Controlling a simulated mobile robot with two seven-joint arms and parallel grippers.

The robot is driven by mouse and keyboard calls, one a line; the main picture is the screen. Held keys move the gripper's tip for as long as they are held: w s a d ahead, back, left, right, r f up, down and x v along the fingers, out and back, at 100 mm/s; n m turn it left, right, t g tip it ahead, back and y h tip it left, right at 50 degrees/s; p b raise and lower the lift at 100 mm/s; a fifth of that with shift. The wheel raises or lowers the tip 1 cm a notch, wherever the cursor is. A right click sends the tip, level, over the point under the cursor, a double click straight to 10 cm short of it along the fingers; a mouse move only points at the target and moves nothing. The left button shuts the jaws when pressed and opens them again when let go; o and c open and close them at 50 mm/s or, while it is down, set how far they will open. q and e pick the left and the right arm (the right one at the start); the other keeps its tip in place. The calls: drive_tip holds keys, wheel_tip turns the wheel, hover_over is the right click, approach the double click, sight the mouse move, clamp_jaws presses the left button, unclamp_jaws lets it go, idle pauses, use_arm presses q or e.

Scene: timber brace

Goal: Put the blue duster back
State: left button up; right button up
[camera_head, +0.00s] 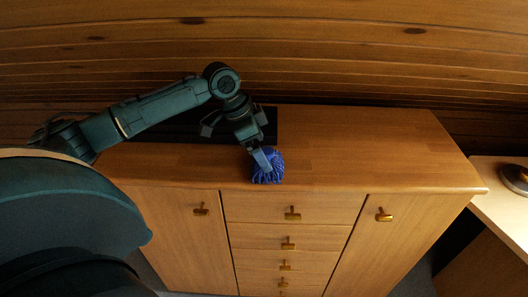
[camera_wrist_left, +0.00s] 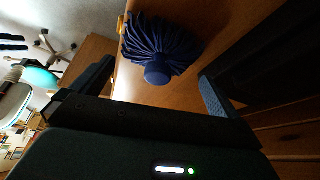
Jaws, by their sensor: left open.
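The blue duster (camera_head: 268,172) sits on top of the wooden cabinet (camera_head: 350,150), close to its front edge. It also shows in the left wrist view (camera_wrist_left: 158,42), with its strands spread out and a round blue knob toward the camera. My left gripper (camera_head: 262,158) is at the duster in the head view and covers part of it. In the left wrist view its two fingers (camera_wrist_left: 152,88) are wide apart, with the duster ahead between them and nothing clearly gripped. Whether a finger touches the duster I cannot tell. My right gripper is out of view.
A dark, flat rectangular area (camera_head: 270,125) lies on the cabinet top behind the duster, partly hidden by my left arm. The cabinet top to the right is clear. Drawers and doors with brass handles (camera_head: 292,213) face front. A lighter desk (camera_head: 500,205) stands at right.

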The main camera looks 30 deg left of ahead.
use_arm(q)
drive_tip(key=v, duration=0.4)
drive_tip(key=shift+s+r, duration=0.1)
drive_tip(key=shift+r, duration=0.2)
drive_tip(key=shift+s+f, duration=0.1)
